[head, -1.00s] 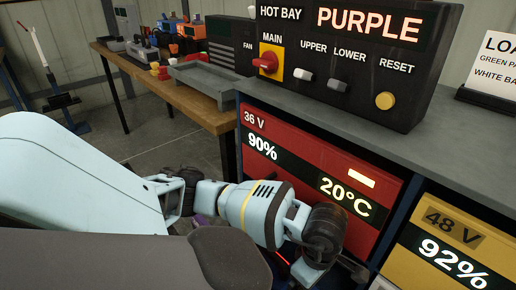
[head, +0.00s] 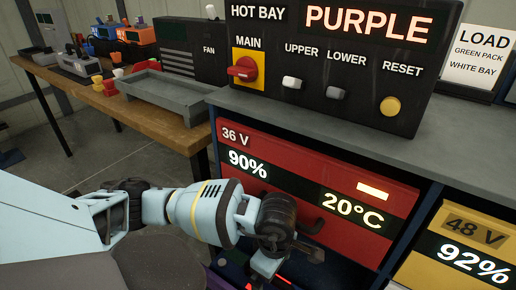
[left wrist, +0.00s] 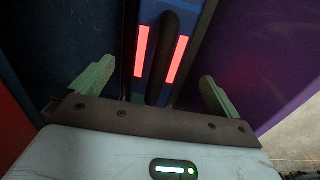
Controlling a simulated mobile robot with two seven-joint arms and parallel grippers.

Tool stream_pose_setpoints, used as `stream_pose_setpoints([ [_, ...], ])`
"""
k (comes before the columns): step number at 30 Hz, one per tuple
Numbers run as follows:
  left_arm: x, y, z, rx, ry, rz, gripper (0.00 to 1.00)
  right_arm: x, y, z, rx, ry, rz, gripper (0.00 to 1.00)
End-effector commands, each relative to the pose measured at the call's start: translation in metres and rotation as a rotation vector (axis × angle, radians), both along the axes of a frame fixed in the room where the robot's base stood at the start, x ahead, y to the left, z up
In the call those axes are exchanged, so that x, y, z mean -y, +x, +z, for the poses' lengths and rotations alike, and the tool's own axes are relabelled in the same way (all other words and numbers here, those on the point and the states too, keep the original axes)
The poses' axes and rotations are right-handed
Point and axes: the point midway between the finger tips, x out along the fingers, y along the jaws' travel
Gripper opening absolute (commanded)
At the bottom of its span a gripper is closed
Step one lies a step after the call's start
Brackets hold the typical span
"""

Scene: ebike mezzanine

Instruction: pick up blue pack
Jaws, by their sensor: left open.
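In the left wrist view a narrow blue pack (left wrist: 160,62) stands straight ahead, with two glowing red strips and a dark upright handle (left wrist: 168,45) down its middle. My left gripper (left wrist: 155,92) is open, with one green finger on each side of the handle and strips. In the head view the left gripper (head: 272,264) is low in front of the cabinet, below the red 36 V drawer. The pack is mostly hidden there, with only a red glow showing. My right gripper is not in view.
The red drawer (head: 300,160) has a dark handle close to my left wrist. A purple panel (left wrist: 265,55) stands to the right in the wrist view. Above are the grey counter (head: 445,140) and control box (head: 345,75) reading PURPLE. A yellow 48 V unit (head: 470,215) is at right.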

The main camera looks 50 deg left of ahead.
Motion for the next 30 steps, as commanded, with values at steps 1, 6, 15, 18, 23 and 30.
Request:
stream_pose_setpoints([
  [1,0.000,0.000,0.000,0.000,0.000,0.000,1.00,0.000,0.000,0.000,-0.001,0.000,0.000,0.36],
  [6,0.000,0.000,0.000,0.000,0.000,0.000,1.00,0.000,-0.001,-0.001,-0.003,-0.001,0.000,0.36],
  [15,0.000,0.000,-0.008,-0.002,0.001,0.001,1.00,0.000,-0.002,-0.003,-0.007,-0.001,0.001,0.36],
  [18,0.000,-0.001,-0.019,-0.003,0.000,0.002,1.00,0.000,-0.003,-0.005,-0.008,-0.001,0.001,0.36],
  [23,0.000,0.000,-0.027,0.000,0.000,0.000,1.00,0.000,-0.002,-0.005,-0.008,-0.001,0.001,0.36],
  [30,0.000,-0.001,-0.039,-0.003,0.000,0.001,1.00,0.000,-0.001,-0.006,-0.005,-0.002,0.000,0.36],
])
